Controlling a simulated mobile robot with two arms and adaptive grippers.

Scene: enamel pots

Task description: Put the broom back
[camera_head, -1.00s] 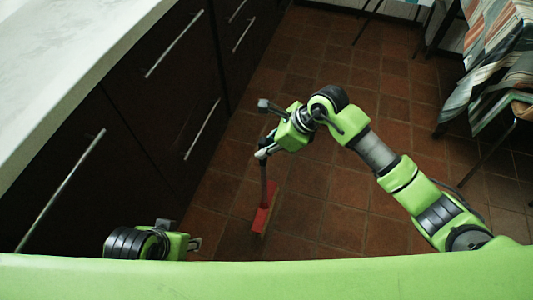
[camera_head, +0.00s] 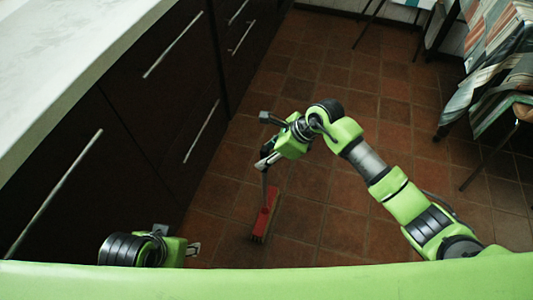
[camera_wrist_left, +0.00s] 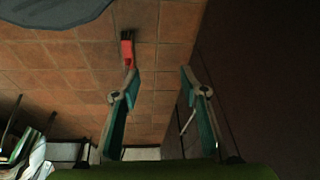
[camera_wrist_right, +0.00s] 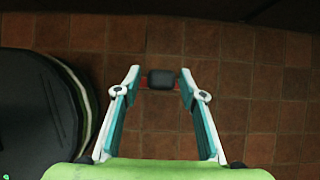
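The broom has a red head (camera_head: 267,212) near the floor, bristles along one side, and a thin greyish handle rising to my right gripper (camera_head: 268,160). In the right wrist view, a dark block (camera_wrist_right: 160,79), seemingly the handle's top end, lies between the fingertips. Parts of the red head show on both sides of it. The fingers look spread, with gaps beside the block; contact with the handle is unclear. My left gripper (camera_head: 194,249) is open and empty at lower left. The left wrist view also shows the red broom head (camera_wrist_left: 127,52), beyond its fingers.
Dark cabinets (camera_head: 120,140) with metal bar handles and a pale countertop (camera_head: 60,70) line the left. A table with a striped cloth (camera_head: 495,60) and thin legs stands at right. The tiled floor (camera_head: 330,220) between them is mostly clear.

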